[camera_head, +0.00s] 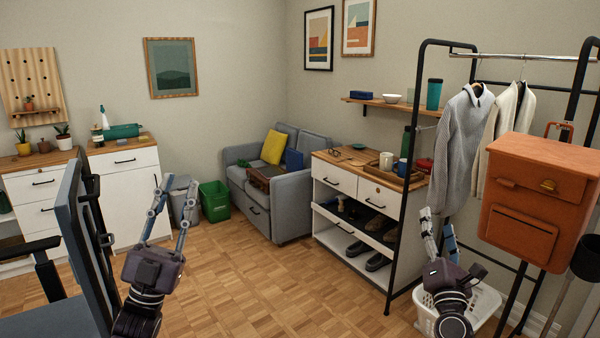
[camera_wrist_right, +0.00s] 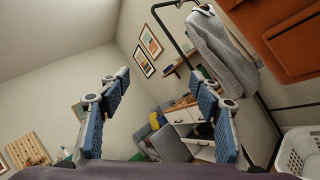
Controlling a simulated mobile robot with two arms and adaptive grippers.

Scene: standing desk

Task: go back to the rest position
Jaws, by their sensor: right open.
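My left gripper (camera_head: 172,207) is at the left in the head view, fingers pointing up and spread apart, with nothing between them. My right gripper (camera_head: 438,232) is at the lower right, in front of the clothes rack and above a white laundry basket. In the right wrist view my right gripper (camera_wrist_right: 164,108) has its two blue-padded fingers wide apart, with only the room beyond between them. Both grippers are raised and hold nothing that I can see.
An orange backpack (camera_head: 540,165) hangs at the right near the black rack (camera_head: 396,240). The white basket (camera_head: 486,308) stands on the floor below. A desk chair (camera_head: 80,240) is close at the left. Open wooden floor (camera_head: 260,290) lies between my arms.

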